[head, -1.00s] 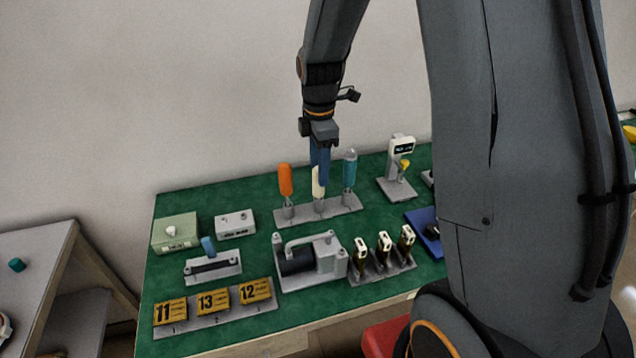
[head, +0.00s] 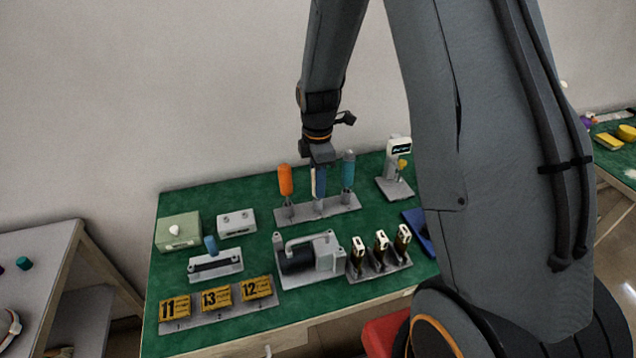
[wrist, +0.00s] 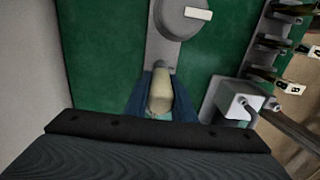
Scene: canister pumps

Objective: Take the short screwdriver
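A grey stand (head: 335,208) at the back of the green table holds three upright screwdrivers. The left one has an orange handle (head: 285,180), the right one a teal handle with a grey top (head: 348,170). The middle one is pale cream; its handle (wrist: 160,92) shows in the wrist view. My gripper (head: 318,182) points down over the middle screwdriver, its blue fingers on either side of that handle and mostly hiding it in the head view. The fingers look open around it; contact cannot be made out. Which screwdriver is shortest is hard to judge.
The orange and teal screwdrivers stand close on both sides of my gripper. A grey pump (head: 310,258) and a rack of tagged tools (head: 380,255) stand nearer. A device with a display (head: 396,165) is to the right.

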